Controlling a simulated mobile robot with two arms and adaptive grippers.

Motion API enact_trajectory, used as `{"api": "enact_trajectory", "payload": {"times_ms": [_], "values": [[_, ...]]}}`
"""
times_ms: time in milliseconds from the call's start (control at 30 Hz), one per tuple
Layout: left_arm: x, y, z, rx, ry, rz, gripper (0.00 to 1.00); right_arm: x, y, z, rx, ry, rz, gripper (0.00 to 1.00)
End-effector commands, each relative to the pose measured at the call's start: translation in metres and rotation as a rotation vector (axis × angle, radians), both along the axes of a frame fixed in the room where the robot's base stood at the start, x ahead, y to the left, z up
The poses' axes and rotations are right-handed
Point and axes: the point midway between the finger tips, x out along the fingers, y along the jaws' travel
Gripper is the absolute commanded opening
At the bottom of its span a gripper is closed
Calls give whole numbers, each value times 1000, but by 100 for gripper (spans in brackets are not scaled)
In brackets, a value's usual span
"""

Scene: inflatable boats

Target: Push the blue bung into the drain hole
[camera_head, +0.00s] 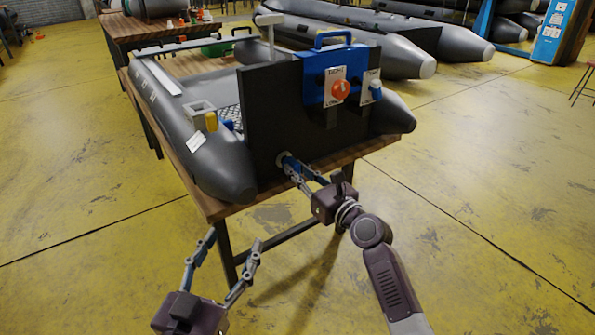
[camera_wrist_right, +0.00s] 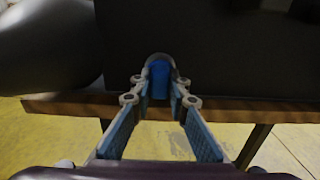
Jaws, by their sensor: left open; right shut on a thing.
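The blue bung (camera_wrist_right: 160,76) is between the fingertips of my right gripper (camera_wrist_right: 160,87), which is shut on it. The pale ring of the drain hole (camera_wrist_right: 157,57) shows around the bung's top, low on the dark transom board (camera_head: 270,105). The ring also shows in the head view (camera_head: 280,158), with my right gripper (camera_head: 288,165) right at it. The bung is at the hole's mouth; I cannot tell how deep it sits. The fingers partly hide it in the head view. My left gripper (camera_head: 234,238) is open and empty, in front of and below the table.
The grey inflatable boat (camera_head: 215,160) lies on a wooden table (camera_head: 215,205), whose edge runs just below the hole. Open yellow floor (camera_head: 470,220) lies to the right.

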Motion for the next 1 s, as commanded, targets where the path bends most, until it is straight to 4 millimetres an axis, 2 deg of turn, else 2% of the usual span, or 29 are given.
{"api": "enact_trajectory", "payload": {"times_ms": [967, 1000], "values": [[0, -1, 16, -17, -69, -3, 57, 16, 11, 1, 2, -1, 0, 0], [0, -1, 17, -17, -71, -3, 57, 15, 11, 1, 1, -2, 0, 20]]}}
